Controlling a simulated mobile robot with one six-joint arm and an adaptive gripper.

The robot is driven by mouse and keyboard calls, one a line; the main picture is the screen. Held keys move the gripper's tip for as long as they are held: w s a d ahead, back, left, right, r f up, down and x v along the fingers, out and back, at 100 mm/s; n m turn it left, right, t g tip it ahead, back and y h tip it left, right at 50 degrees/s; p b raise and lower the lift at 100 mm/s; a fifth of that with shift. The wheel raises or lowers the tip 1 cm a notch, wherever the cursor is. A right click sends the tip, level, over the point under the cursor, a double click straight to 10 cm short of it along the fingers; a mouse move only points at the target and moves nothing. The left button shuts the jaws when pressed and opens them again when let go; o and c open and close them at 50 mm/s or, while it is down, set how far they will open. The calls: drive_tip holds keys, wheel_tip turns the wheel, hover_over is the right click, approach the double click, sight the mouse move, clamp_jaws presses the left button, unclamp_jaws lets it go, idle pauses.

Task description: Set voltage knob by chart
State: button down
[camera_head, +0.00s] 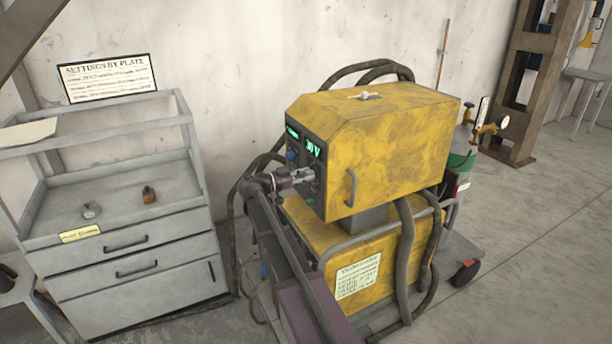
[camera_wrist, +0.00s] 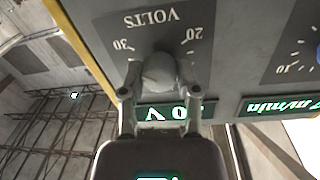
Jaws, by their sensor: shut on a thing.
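The yellow welding machine (camera_head: 385,145) stands on its cart with its dark front panel facing left. Its green display (camera_head: 313,149) appears to read 30 V. In the wrist view, upside down, the grey voltage knob (camera_wrist: 160,70) sits under the word VOLTS, with 20 and 30 marked on its scale. My gripper (camera_wrist: 158,88) is shut on the knob, a finger on each side. In the head view my gripper (camera_head: 303,177) reaches the panel and hides the knob. The settings chart (camera_head: 107,79) stands behind the grey cabinet; its rows are too small to read.
The grey cabinet (camera_head: 135,240) at left holds two small items on its shelf. Another dial (camera_wrist: 305,55) and an m/min display (camera_wrist: 280,106) sit beside the knob. Cables hang around the machine. A gas cylinder (camera_head: 462,150) stands behind it.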

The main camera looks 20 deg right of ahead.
drive_tip(key=shift+c, duration=1.7)
unclamp_jaws()
drive_tip(key=a, duration=1.2)
drive_tip(key=shift+w, duration=0.2)
drive_tip(key=shift+s+f, duration=0.1)
